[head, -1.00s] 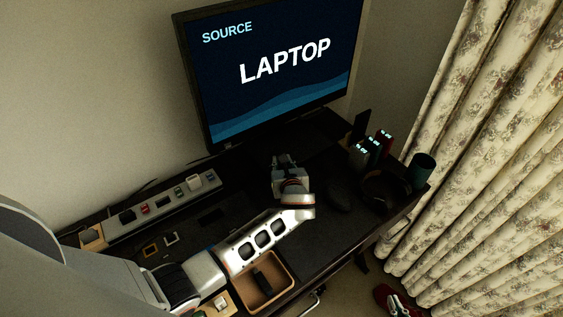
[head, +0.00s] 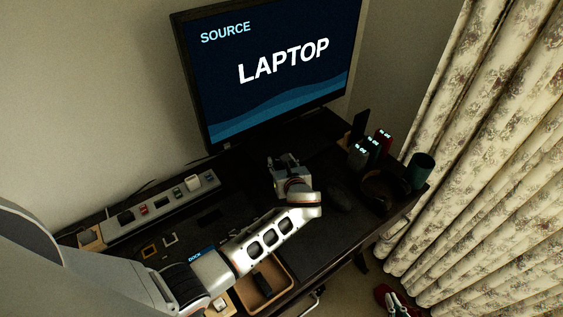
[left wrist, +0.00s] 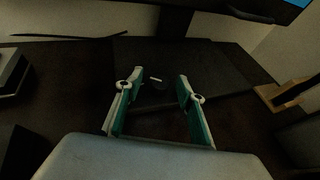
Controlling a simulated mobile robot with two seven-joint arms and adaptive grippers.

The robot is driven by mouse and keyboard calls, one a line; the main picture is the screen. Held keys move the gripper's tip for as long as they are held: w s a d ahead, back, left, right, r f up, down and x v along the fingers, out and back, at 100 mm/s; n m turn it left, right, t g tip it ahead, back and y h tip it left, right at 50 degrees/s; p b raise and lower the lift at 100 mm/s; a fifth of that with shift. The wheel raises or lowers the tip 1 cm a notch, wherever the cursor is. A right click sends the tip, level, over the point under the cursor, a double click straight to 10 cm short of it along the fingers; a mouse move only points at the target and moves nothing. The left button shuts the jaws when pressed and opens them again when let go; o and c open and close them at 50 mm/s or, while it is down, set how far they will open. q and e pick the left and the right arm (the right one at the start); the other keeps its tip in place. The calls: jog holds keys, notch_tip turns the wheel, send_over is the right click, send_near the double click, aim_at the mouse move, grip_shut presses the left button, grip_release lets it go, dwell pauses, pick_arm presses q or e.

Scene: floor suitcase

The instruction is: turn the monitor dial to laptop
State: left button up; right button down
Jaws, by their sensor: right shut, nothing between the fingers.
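The monitor (head: 275,75) at the back of the desk shows SOURCE and LAPTOP on its dark blue screen. In the left wrist view a small dark dial (left wrist: 156,82) with a pale mark is seen between and just beyond the fingers of my left gripper (left wrist: 155,92). Those teal and grey fingers stand apart and hold nothing. In the head view an arm of mine reaches in from the lower left. Its gripper (head: 284,163) is over the desk in front of the monitor and hides what is beneath it. My right gripper is shut and empty.
A power strip (head: 165,208) with several plugs lies at the back left. Chargers with lit displays (head: 372,146), headphones (head: 382,188) and a dark green cup (head: 420,172) stand at the right. A wooden tray (head: 284,275) is at the front, partly behind my arm.

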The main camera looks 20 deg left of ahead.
pick_arm(q)
jog(key=shift+v, duration=3.75)
